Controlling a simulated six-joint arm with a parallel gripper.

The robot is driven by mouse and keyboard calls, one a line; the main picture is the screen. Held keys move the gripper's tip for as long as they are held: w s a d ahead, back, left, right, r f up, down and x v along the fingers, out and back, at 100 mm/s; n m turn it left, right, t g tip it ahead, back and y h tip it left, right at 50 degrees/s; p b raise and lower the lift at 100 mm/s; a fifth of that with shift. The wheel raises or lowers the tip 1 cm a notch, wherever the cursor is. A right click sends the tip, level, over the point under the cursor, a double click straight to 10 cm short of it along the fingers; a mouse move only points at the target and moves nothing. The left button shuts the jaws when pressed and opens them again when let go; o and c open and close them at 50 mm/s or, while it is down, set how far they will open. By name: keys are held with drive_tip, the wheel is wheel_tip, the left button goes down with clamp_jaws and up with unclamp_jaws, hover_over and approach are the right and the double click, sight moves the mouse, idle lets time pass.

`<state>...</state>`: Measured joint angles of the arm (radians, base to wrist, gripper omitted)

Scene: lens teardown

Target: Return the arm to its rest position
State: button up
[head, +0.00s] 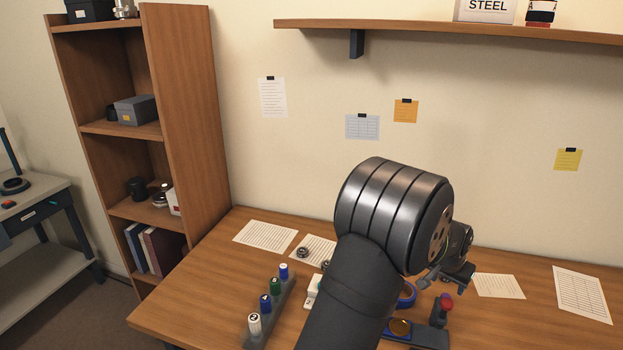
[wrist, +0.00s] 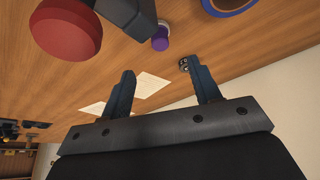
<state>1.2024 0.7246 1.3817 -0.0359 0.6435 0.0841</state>
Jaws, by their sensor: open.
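My gripper (wrist: 158,85) is open in the wrist view, with its two dark fingers wide apart and nothing between them. In the head view my gripper (head: 447,280) shows small behind my arm, raised over the right part of the wooden table (head: 210,284). My arm hides much of the middle of the table.
A rack (head: 264,319) of numbered cylinders with coloured caps stands left of my arm. Papers lie along the back. A shelf (head: 440,30) hangs above.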

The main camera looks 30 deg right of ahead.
sight(448, 295)
drive_tip(key=x, duration=1)
drive_tip(key=shift+f, duration=0.15)
drive_tip(key=shift+d+r, duration=0.1)
drive_tip(key=shift+r, duration=1.45)
